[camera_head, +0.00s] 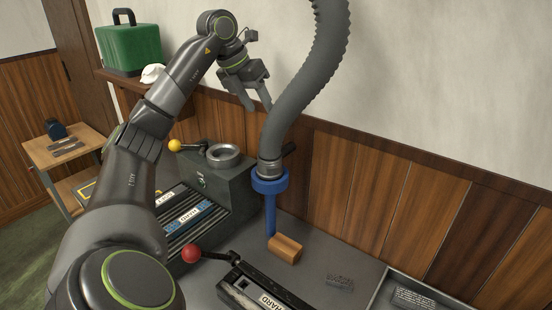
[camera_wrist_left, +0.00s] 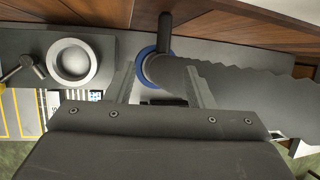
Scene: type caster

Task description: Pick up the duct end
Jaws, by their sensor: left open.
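The duct end (camera_head: 270,168) is a grey collar with a dark side handle (camera_head: 289,148), at the bottom of a thick grey corrugated hose (camera_head: 300,100). It sits upright in a blue ring holder (camera_head: 270,184) on a blue post. My left gripper (camera_head: 258,106) is open and empty, above and to the left of the duct end, beside the hose. In the left wrist view, the hose and the blue ring (camera_wrist_left: 142,60) appear beyond and between the two open fingers (camera_wrist_left: 160,72); the hose covers most of the collar there. My right gripper is not in view.
A grey machine with a round metal opening (camera_head: 223,154) and a yellow-knobbed lever (camera_head: 175,146) stands left of the holder. A red-knobbed lever (camera_head: 191,253), a wooden block (camera_head: 286,249) and a tray (camera_head: 420,290) are on the bench. The panelled wall is close behind.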

